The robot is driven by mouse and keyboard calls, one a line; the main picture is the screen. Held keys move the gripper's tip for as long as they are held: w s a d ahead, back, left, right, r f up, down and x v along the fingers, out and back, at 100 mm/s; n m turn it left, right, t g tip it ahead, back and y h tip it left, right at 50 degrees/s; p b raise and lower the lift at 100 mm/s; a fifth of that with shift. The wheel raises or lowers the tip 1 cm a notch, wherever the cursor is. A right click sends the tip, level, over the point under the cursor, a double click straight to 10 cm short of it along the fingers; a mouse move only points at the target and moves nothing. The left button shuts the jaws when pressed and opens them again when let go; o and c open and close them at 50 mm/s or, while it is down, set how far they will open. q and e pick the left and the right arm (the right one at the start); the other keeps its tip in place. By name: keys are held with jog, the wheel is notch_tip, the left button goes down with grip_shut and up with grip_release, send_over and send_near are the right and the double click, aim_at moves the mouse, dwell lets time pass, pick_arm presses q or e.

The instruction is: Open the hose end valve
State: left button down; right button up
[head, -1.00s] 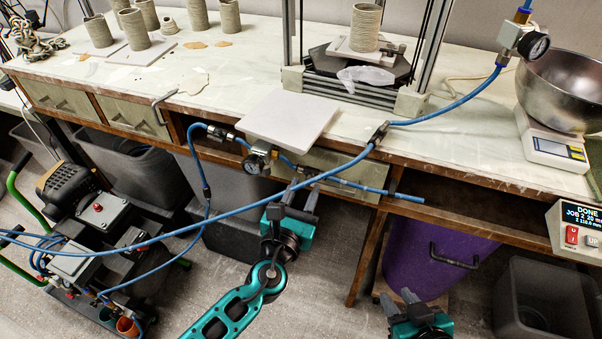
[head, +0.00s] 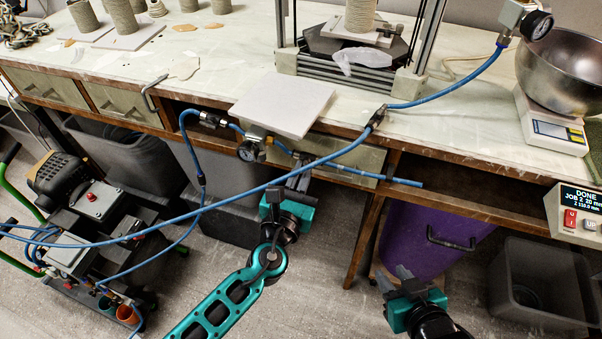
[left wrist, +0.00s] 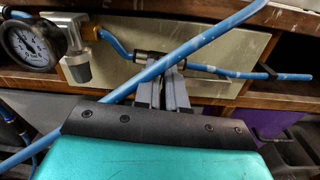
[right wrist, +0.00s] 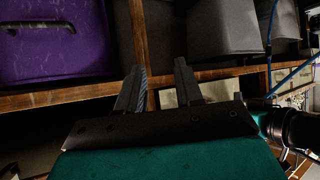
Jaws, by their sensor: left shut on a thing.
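The hose end valve is a small dark fitting (head: 303,158) in the blue hose along the bench front. It also shows in the left wrist view (left wrist: 150,57), partly behind a crossing blue hose. To its right the hose runs on to a free end (head: 418,185). My left gripper (head: 299,180) is at the valve from below, with its fingers close together and shut on it. The fingertips show in the left wrist view (left wrist: 172,72); the crossing hose and fingers hide the exact contact. My right gripper (head: 402,275) is open and empty, low before the purple bin.
A pressure gauge (head: 249,150) sits left of the valve. A long blue hose (head: 270,182) crosses in front of the valve. A pale board (head: 283,103) overhangs the bench edge above. The purple bin (head: 425,245) stands below right.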

jog(key=shift+f, duration=0.1)
dwell(0.3)
pick_arm(q)
jog(key=shift+a+f+n+h+b, duration=0.1)
jog(key=shift+n+h+b, duration=0.2)
jog(key=shift+n+b, duration=0.75)
jog(key=shift+w+n+h+b, duration=0.1)
jog(key=shift+n+h+b, duration=0.2)
jog(key=shift+n+b, duration=0.7)
jog(key=shift+w+a+f+n+h+b, duration=0.1)
jog(key=shift+n+h+b, duration=0.3)
jog(key=shift+n+b, duration=1.2)
jog(key=shift+s+a+n+h+b, duration=0.1)
jog(key=shift+n+h+b, duration=0.5)
jog(key=shift+n, duration=1.7)
jog(key=shift+w+a+f+n+h+b, duration=0.1)
jog(key=shift+n+h+b, duration=0.1)
jog(key=shift+n+b, duration=1.5)
pick_arm(e)
notch_tip(320, 180, down, 7)
jog(key=w+a+y, duration=0.1)
jog(key=a, duration=0.2)
jog(key=shift+w+p, duration=0.3)
pick_arm(q)
jog(key=shift+n, duration=0.35)
jog(key=c, duration=1.2)
grip_release()
pick_arm(e)
jog(key=shift+d, duration=0.1)
